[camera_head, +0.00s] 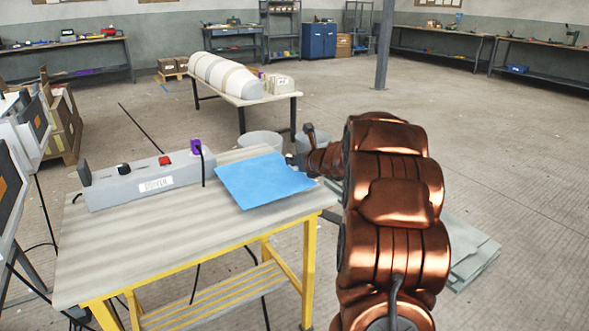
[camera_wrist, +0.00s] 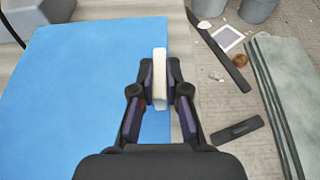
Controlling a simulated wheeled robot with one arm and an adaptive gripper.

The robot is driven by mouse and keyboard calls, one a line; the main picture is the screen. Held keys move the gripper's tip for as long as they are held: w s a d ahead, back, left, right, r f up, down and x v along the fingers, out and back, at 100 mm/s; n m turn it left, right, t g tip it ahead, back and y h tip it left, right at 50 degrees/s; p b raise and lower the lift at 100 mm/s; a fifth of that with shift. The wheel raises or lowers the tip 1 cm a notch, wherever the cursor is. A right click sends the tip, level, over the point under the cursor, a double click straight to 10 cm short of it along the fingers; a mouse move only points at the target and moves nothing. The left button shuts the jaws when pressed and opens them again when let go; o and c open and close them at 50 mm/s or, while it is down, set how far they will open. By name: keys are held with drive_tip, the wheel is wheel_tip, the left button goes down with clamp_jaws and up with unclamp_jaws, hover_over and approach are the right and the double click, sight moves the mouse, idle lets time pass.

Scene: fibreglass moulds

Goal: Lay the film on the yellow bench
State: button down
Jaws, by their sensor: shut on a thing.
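The film is a blue sheet (camera_head: 262,181) over the right part of the yellow bench (camera_head: 125,240), which has a pale striped top and yellow legs. Its right edge is near the bench's right end. In the wrist view the film (camera_wrist: 85,90) fills the left half. My gripper (camera_wrist: 160,80) is shut on a white block (camera_wrist: 160,65) at the film's right edge. In the head view my gripper (camera_head: 296,161) is small and partly hidden by my arm. I cannot tell whether the whole film touches the bench top.
A long grey box (camera_head: 140,183) with a red switch and cables stands along the bench's back edge, left of the film. Buckets (camera_head: 262,138) stand behind the bench. Grey sheets (camera_head: 472,258) lie on the floor at right. A white mould (camera_head: 222,74) rests on a table behind.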

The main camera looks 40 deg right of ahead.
sight(294, 169)
drive_tip(key=shift+w+f+b, duration=0.1)
drive_tip(key=shift+f+b, duration=0.55)
drive_tip(key=shift+f, duration=1.1)
drive_tip(key=shift+f, duration=0.1)
drive_tip(key=c, duration=1.2)
unclamp_jaws()
drive_tip(key=v, duration=1.2)
drive_tip(key=shift+d+p, duration=0.1)
drive_tip(key=shift+p, duration=0.3)
